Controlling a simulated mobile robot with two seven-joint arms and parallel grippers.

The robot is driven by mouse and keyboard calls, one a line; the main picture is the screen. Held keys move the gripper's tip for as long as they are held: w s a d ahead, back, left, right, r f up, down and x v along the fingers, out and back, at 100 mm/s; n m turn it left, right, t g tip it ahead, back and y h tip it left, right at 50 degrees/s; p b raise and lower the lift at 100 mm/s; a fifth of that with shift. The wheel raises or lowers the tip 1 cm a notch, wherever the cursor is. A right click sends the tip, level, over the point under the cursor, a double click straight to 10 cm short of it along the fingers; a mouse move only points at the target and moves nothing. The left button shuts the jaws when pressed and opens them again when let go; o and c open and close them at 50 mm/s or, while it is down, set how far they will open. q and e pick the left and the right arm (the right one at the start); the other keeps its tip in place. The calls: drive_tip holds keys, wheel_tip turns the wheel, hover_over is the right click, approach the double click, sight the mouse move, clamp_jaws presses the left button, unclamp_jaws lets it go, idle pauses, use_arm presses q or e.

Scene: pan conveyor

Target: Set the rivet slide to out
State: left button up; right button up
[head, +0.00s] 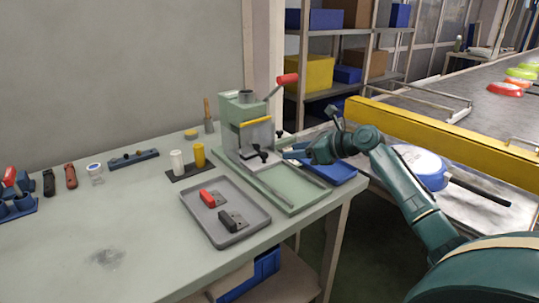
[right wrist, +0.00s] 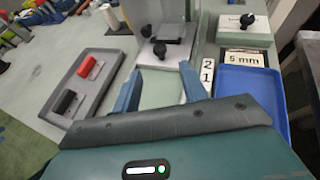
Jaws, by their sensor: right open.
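The green press (head: 240,125) stands at the table's right end, with a red-handled lever (head: 287,79) raised. A metal slide plate with a black knob (head: 264,155) sits low at its front. The knob also shows in the right wrist view (right wrist: 159,50), ahead of my fingers. I cannot tell for sure which part is the rivet slide. My right gripper (head: 287,153) is open at the press's right front; in the right wrist view its fingers (right wrist: 158,88) are apart with nothing between them. My left gripper is out of view.
A grey tray (head: 190,208) with a red-handled and a black-handled piece lies left of the press. A blue tray (right wrist: 268,105) lies to its right, under my arm. Yellow and white cylinders stand behind the grey tray. A pan (head: 420,168) lies beyond my arm.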

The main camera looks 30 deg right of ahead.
sight(266, 154)
drive_tip(key=b+x, duration=0.1)
drive_tip(key=x, duration=0.7)
drive_tip(key=shift+w+a+f, duration=0.1)
drive_tip(key=shift+w+f, duration=0.05)
drive_tip(key=shift+w, duration=0.1)
clamp_jaws()
